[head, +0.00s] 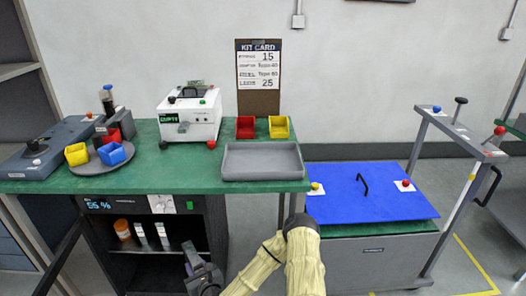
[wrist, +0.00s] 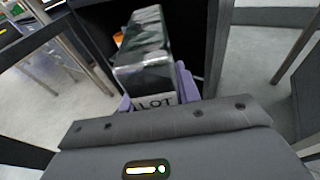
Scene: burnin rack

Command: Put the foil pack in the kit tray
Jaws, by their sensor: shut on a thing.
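The foil pack (wrist: 145,70), dark and shiny with a white strip reading "LOT", stands out from between the purple fingers of my gripper (wrist: 155,98) in the wrist view. My gripper is shut on it. In the head view my gripper (head: 193,258) is low, in front of the open dark cabinet under the bench, and I cannot clearly tell the pack from the fingers there. The kit tray (head: 262,176) is a grey, shallow, empty tray on the green bench's right end, above and to the right of my gripper.
The cabinet shelf holds an orange jar (head: 122,230) and two small pale vials (head: 162,234). Its door (head: 62,258) stands open at left. A white machine (head: 190,116) and red and yellow bins (head: 279,127) are near the tray. A blue-topped cart (head: 365,195) stands right.

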